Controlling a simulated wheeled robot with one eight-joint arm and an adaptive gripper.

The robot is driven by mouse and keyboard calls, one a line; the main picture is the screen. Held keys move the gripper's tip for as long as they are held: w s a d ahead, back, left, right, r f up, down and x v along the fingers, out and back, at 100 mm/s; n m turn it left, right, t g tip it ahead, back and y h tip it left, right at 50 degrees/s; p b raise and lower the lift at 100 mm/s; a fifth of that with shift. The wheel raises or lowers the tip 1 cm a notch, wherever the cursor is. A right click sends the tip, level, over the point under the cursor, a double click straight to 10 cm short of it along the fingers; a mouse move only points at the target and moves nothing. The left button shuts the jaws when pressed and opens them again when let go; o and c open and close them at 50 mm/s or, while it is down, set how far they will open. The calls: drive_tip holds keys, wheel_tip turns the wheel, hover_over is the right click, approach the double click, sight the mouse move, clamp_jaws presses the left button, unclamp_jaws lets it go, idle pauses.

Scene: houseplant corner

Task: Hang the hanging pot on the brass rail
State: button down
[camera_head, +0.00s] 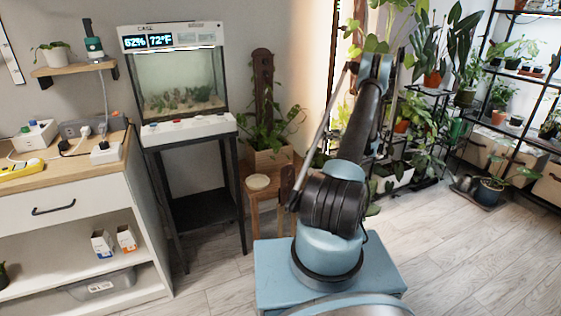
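My arm rises from the light blue base at the bottom centre and reaches up towards the top centre of the head view. I cannot see the fingers of my gripper; the arm's own links may hide them. Broad green leaves (373,44) show right at the top of my arm. I cannot tell whether they belong to the hanging pot, and no pot is clearly visible under them. I cannot make out the brass rail for certain; the arm covers part of the bright strip behind it.
A terrarium (180,85) stands on a black stand left of my arm. A small wooden stool (257,183) and a planter box (268,158) are beside it. A white cabinet (75,210) is at left. Plant shelves (517,60) stand at right. Floor at lower right is clear.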

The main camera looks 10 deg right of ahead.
drive_tip(key=f+x, duration=0.3)
drive_tip(key=x, duration=1.4)
drive_tip(key=shift+f, duration=0.25)
drive_tip(key=shift+a+f, duration=0.1)
drive_tip(key=shift+a, duration=0.05)
drive_tip(key=c, duration=1.8)
unclamp_jaws()
